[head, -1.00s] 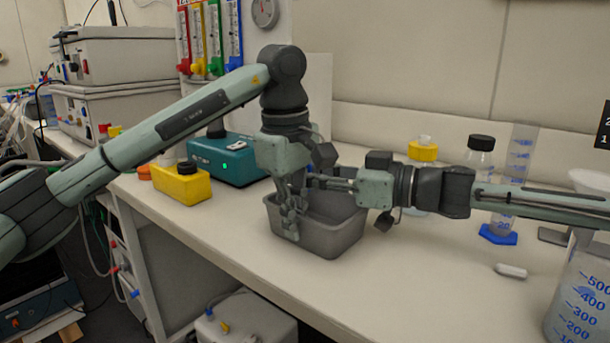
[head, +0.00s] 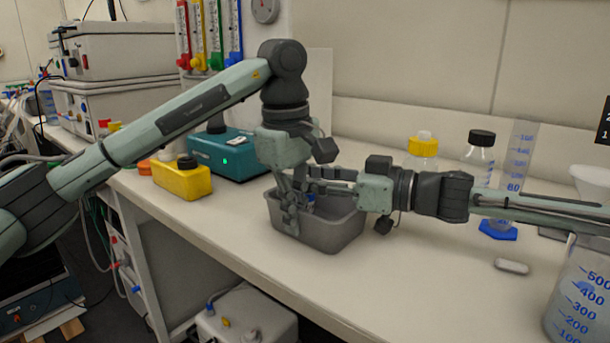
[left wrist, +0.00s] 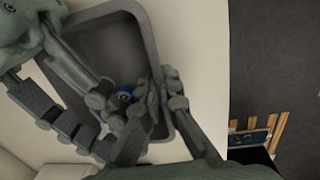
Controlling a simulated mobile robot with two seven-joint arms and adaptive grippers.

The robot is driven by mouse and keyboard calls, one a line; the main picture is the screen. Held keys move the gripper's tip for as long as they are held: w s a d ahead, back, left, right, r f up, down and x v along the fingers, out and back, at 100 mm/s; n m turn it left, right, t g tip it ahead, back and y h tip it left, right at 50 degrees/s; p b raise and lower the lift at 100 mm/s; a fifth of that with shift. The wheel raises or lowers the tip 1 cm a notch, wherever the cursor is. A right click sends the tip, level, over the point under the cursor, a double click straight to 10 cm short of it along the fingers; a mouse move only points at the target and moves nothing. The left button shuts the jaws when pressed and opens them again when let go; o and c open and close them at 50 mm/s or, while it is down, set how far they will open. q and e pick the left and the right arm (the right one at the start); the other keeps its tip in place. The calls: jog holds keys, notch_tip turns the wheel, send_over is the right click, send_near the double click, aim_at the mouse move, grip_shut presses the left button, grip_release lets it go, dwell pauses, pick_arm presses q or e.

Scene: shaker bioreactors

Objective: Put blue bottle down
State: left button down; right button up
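The blue bottle shows only as a small blue patch inside the grey tray (head: 335,238), low between my grippers. It shows as a round blue spot (left wrist: 126,93) in the left wrist view; fingers hide the rest, so I cannot tell whether it stands or lies. My left gripper (head: 291,208) points down over the tray's left side, its fingers apart on either side of the blue spot in the wrist view. My right gripper (head: 312,181) reaches in from the right above the tray, its fingers spread and apparently clear of the bottle.
A yellow container (head: 182,180) and a teal device (head: 228,153) stand left of the tray. A yellow-capped bottle (head: 422,149), a black-capped bottle (head: 480,150) and a measuring cylinder (head: 519,158) stand at the back right.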

pick_arm(q)
jog(key=shift+s+f, duration=0.1)
jog(key=shift+f, duration=0.2)
pick_arm(e)
jog(key=shift+r, duration=0.35)
jog(key=v, duration=1.2)
jog(key=shift+r, duration=0.15)
pick_arm(q)
jog(key=c, duration=1.7)
grip_release()
jog(key=shift+w, duration=0.2)
jog(key=shift+o, duration=0.3)
jog(key=shift+r, duration=0.15)
pick_arm(e)
jog(key=shift+w, duration=0.15)
pick_arm(q)
jog(key=shift+r, duration=0.1)
